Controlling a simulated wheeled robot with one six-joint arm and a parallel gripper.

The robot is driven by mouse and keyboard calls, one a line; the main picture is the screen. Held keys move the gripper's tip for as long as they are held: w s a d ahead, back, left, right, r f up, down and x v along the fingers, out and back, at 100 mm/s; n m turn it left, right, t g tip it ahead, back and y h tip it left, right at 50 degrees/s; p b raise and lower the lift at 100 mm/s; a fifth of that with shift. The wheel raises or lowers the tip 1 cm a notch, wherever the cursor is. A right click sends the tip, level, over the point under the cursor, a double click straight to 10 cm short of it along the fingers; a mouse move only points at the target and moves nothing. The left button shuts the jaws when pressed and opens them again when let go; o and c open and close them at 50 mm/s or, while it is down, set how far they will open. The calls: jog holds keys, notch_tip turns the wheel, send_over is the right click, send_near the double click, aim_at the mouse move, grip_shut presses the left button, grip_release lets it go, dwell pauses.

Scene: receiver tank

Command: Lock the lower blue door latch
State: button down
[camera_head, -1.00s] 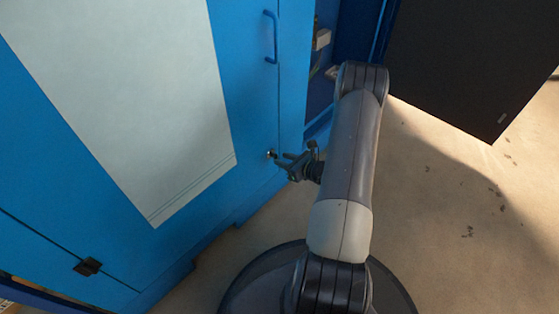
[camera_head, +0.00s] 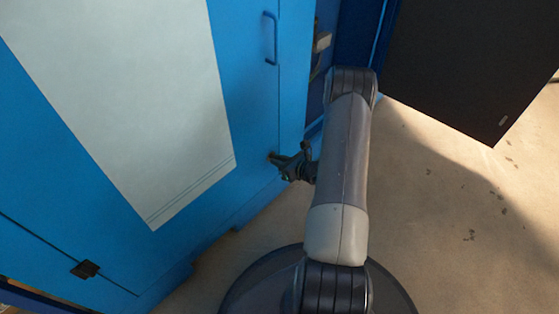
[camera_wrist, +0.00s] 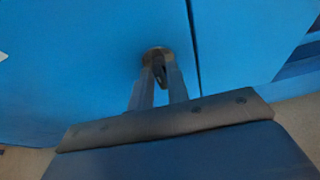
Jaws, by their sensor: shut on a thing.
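The lower latch is a small round metal fitting (camera_wrist: 157,53) with a dark middle, set in the blue door (camera_wrist: 90,50) close to its edge seam. In the wrist view my gripper (camera_wrist: 162,72) is shut on the latch, with one finger on each side of its dark middle part. In the head view my gripper (camera_head: 276,160) reaches the door's lower right edge, and its fingertips cover most of the latch. The exact angle of the latch's turning part is too small to tell.
A blue handle (camera_head: 271,38) stands above the latch on the same door. A large pale sheet (camera_head: 130,90) covers the door's middle. A black hinge (camera_head: 85,269) is at lower left. A dark open panel (camera_head: 470,60) stands at right.

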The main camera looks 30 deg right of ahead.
dwell(0.3)
jog(key=shift+w+d+f+m+t+y+b, duration=0.15)
jog(key=shift+m+y+b, duration=0.3)
jog(key=shift+m+y, duration=1.25)
jog(key=shift+s+d+f+m+t+y+b, duration=0.15)
jog(key=shift+m+y+b, duration=0.4)
jog(key=shift+m, duration=2.1)
jog(key=shift+w+d+f+m+y+b, duration=0.25)
jog(key=shift+m+y, duration=1.1)
jog(key=shift+m, duration=0.8)
jog(key=shift+s+a+r, duration=0.1)
jog(key=c, duration=1.5)
grip_release()
jog(key=shift+c, duration=0.2)
jog(key=p+v, duration=0.2)
jog(key=v, duration=0.8)
jog(key=shift+s+d+p, duration=0.3)
jog(key=shift+p, duration=0.1)
